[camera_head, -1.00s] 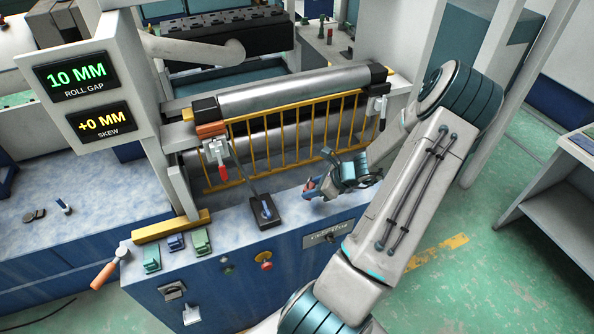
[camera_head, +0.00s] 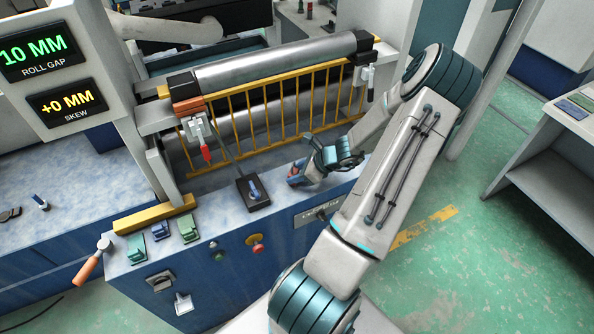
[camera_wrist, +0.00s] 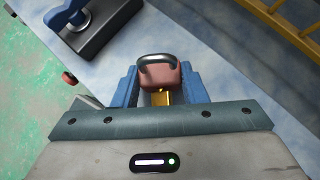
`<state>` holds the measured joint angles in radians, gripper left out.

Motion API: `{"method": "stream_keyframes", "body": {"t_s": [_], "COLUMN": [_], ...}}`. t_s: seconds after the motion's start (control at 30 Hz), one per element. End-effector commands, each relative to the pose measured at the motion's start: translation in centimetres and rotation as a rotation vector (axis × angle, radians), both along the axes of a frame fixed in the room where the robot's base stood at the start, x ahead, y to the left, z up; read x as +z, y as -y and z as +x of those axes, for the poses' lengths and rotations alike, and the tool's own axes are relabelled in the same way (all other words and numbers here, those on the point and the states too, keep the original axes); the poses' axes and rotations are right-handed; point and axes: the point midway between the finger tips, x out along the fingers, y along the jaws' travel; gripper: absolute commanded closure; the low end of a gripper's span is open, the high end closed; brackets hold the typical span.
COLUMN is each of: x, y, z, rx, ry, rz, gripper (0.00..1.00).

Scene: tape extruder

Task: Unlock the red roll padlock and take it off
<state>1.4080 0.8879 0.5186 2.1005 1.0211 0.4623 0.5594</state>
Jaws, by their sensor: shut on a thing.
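A padlock with a pinkish-red body and a grey metal shackle (camera_wrist: 160,70) sits between the blue fingers of my gripper (camera_wrist: 158,88) in the wrist view. The shackle points away from the palm. A brass-coloured piece (camera_wrist: 162,97) shows under the body; I cannot tell whether it is a key. I cannot tell whether the shackle is locked. In the head view my gripper (camera_head: 297,174) is low over the right part of the blue console top, with a small red patch at its fingers. The padlock is clear of the rolls and guard.
A yellow barred guard (camera_head: 270,105) stands before the steel rolls (camera_head: 275,62). A red-handled clamp (camera_head: 206,152) hangs at its left end. A black box with a blue lever (camera_head: 254,188) is left of my gripper. Green and blue switches (camera_head: 188,231) line the console's front left.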

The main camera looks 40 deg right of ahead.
Motion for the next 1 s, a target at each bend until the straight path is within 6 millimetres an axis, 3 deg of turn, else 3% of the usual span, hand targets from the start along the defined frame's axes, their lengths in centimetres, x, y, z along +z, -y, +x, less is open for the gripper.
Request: {"method": "stream_keyframes", "body": {"t_s": [0.4,0.43,0.5,0.83,1.0], "x": [-0.8,-0.8,-0.8,-0.7,0.2], "y": [0.0,0.0,0.0,0.1,0.7], "z": [0.0,0.0,0.0,-0.1,-0.9], "rx": [0.001,0.001,0.001,-0.001,-0.001], "ry": [0.001,0.001,0.001,0.0,0.0], "rz": [0.0,0.0,0.0,-0.001,-0.004], "gripper": [1.0,0.56,0.36,0.36,0.36]}}
